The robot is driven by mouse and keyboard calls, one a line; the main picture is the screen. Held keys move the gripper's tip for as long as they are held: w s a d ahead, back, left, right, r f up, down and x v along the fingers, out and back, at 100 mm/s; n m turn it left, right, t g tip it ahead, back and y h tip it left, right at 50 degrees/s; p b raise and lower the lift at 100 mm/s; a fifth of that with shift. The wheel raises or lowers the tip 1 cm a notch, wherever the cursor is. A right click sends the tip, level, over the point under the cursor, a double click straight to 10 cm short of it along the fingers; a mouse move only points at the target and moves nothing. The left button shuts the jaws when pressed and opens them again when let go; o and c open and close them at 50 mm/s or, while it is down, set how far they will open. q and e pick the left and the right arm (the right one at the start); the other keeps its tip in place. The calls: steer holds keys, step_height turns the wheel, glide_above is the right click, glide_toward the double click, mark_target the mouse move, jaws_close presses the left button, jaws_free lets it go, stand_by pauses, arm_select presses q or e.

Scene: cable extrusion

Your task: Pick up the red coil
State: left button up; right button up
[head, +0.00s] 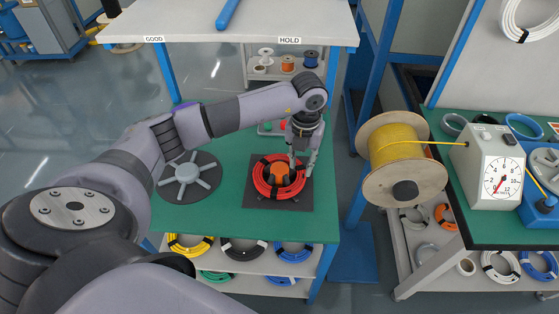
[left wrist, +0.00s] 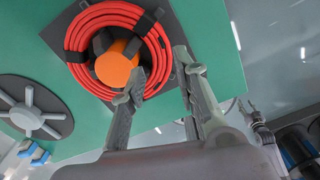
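The red coil (head: 268,188) lies flat on a dark square plate (head: 290,203) on the green table, around an orange hub (head: 282,173). Black ties hold it at several places. My left gripper (head: 302,167) points down at the coil's right side. In the left wrist view the red coil (left wrist: 98,14) is at the upper left and the orange hub (left wrist: 116,66) is in its middle. There the fingers of my left gripper (left wrist: 160,72) are spread, with the coil's near side close to the gap between them. Whether they touch it I cannot tell.
A grey spoked reel (head: 186,171) stands left of the plate on the green table (head: 230,228). A shelf below holds several coloured coils. A yellow cable spool (head: 395,150) and a dial gauge (head: 490,172) are at the right. A white table (head: 220,22) stands behind.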

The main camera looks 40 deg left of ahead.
mark_target(301, 179)
arm_select(q)
steer(key=shift+f, duration=0.75)
step_height(301, 179, down, 4)
steer(key=shift+d+f+p, duration=0.1)
steer(key=shift+p, duration=0.65)
steer(key=shift+f, duration=0.6)
steer(key=shift+c, duration=0.5)
jaws_close()
steer(key=shift+w+r, duration=0.1)
